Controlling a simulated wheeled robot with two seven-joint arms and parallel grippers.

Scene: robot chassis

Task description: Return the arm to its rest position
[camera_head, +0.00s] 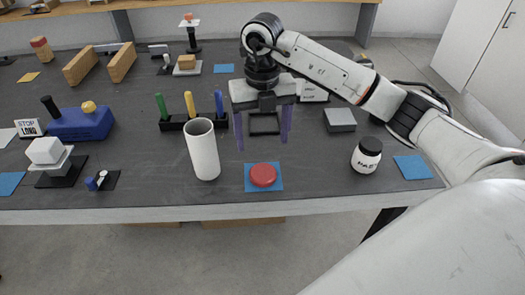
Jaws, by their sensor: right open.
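My right arm reaches in from the right over the table. Its gripper (264,145) points down with two purple fingers apart and nothing between them. It hangs above the table, behind a red round object (263,175) that sits on a blue square (250,186) near the front edge. My left gripper is not in view.
A white cylinder (204,153) stands close left of the gripper, and a white jar (367,156) stands to the right. A rack with green, yellow and blue pegs (190,104) is behind the cylinder. A blue box (80,125) is at left. Bare dark table (318,175) lies between red object and jar.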

